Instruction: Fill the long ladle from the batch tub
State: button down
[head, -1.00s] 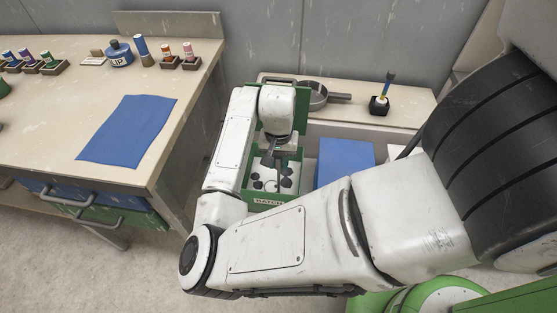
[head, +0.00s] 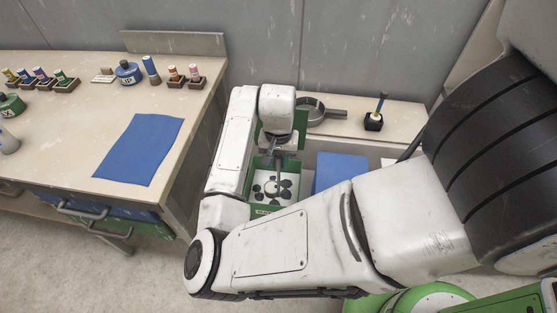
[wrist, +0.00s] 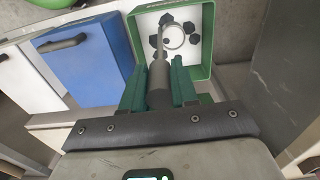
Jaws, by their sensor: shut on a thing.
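The batch tub (head: 250,195) is a green open box with a pale inside and several dark lumps on its floor. It also shows in the wrist view (wrist: 203,72). My gripper (wrist: 158,84) is shut on the grey handle of the long ladle (wrist: 158,55), above the tub's near side in the wrist view. The ladle reaches down into the tub. Whether the cup touches the floor I cannot tell. In the head view my gripper (head: 278,148) partly hides the tub.
A blue box (head: 340,170) stands right of the tub. A shelf behind holds a round grey pan (head: 312,110) and a small black holder (head: 374,122). A workbench at left carries a blue mat (head: 140,150), a blue pot (head: 128,72) and several small bottles.

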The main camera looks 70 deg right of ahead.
jog(key=shift+r+p, duration=2.7)
jog(key=shift+r, duration=0.65)
jog(key=shift+f, duration=0.1)
